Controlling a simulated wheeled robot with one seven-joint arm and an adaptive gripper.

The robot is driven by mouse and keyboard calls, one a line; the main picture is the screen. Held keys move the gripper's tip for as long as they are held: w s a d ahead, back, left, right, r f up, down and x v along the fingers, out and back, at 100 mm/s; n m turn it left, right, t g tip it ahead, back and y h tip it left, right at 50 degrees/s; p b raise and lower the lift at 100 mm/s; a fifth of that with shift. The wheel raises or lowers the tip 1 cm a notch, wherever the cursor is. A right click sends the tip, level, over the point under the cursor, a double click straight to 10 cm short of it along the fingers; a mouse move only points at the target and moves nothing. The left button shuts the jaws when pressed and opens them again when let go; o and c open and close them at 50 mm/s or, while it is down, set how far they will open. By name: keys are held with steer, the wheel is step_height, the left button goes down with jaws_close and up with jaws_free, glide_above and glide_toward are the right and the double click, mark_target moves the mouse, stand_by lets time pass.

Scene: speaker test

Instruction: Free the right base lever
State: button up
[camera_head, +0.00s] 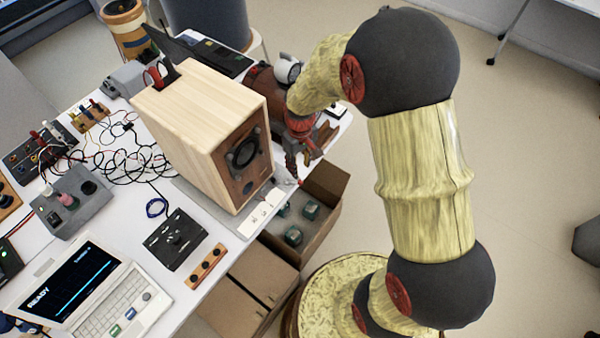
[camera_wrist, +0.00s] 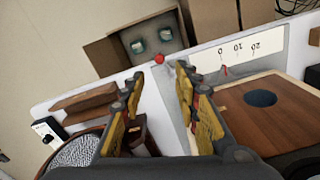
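The wooden speaker (camera_head: 190,110) stands on a flat grey base (camera_head: 200,203) near the table edge; its front corner also shows in the wrist view (camera_wrist: 255,122). A small red ball knob (camera_wrist: 159,58), apparently the lever's end, sits at the base's edge in the wrist view. My gripper (camera_wrist: 160,75) is open, its two yellow fingers on either side of a line to the knob. The knob appears just beyond the fingertips, and I cannot tell whether they touch it. In the head view my gripper (camera_head: 293,172) is low beside the speaker's right side. The lever's shaft is not clear.
A white scale (camera_wrist: 238,52) marked 0, 10, 20 lies beside the base, with a small red pointer. An open cardboard box (camera_head: 325,185) with green-topped items stands below the table edge. Brown wooden blocks (camera_wrist: 85,100) lie near my gripper. Cables and instruments crowd the table's left.

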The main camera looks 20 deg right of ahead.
steer(key=shift+r, duration=1.35)
steer(key=shift+s, duration=0.1)
steer(key=s+r+m+t, duration=0.1)
steer(key=s+r+t, duration=0.1)
steer(key=s+r, duration=0.7)
steer(key=s+r+m+t, duration=0.2)
steer(key=s+r, duration=0.8)
steer(key=r, duration=0.7)
steer(key=shift+s+r+t, duration=0.15)
steer(key=shift+r+t, duration=0.25)
steer(key=shift+t, duration=0.4)
